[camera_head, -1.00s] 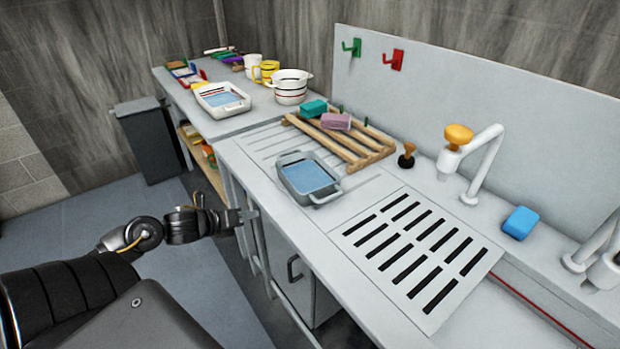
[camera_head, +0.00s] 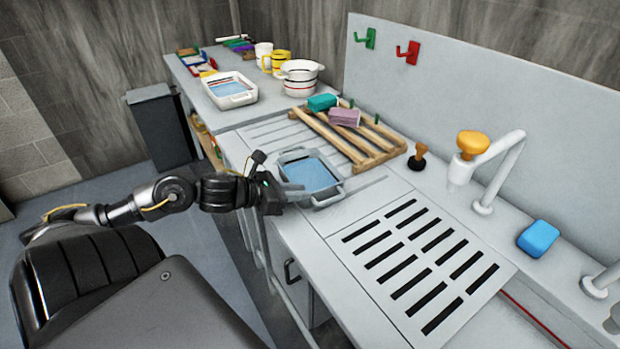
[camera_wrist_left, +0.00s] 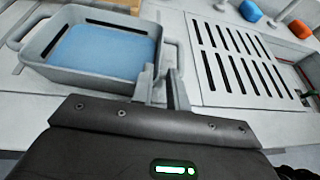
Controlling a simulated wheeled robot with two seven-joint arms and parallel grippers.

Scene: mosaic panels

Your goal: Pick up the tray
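The grey tray (camera_head: 331,199) with a blue inside lies on the ribbed drainboard of the near counter. It fills the upper left of the left wrist view (camera_wrist_left: 100,82). My left gripper (camera_head: 293,194) is at the tray's near edge, low over the counter. In the left wrist view the two fingers (camera_wrist_left: 160,88) stand apart with a narrow gap, close against the tray's right end. I cannot tell whether they touch it. My right gripper is not in view.
A wooden rack (camera_head: 345,147) with a green and a pink sponge stands just behind the tray. A slotted drain panel (camera_head: 415,262) lies to its right, then a blue sponge (camera_head: 538,238) and taps. A white tray (camera_head: 234,103) and pots (camera_head: 300,88) are on the far counter.

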